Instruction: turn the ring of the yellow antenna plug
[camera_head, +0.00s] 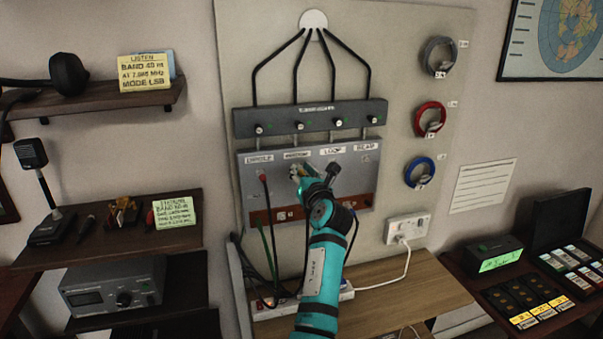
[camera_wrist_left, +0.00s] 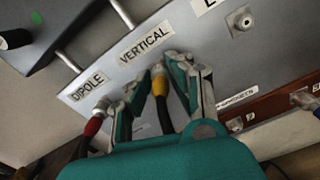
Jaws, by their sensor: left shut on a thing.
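The yellow antenna plug (camera_wrist_left: 161,112) sits at the socket below the VERTICAL label on the grey panel (camera_head: 350,192), with its metal ring (camera_wrist_left: 158,70) against the panel face. My left gripper (camera_head: 298,174) is in front of this socket. In the left wrist view its fingers (camera_wrist_left: 160,80) stand on both sides of the plug and are shut on it near the ring. In the head view the gripper hides most of the plug. My right gripper is in neither view.
A red plug (camera_wrist_left: 93,124) sits close by at the DIPOLE socket, left of my fingers. A bare socket (camera_wrist_left: 241,20) is to the right. A brown strip (camera_head: 285,214) runs below. Cables (camera_head: 265,255) hang under the panel, above a wooden bench (camera_head: 395,283).

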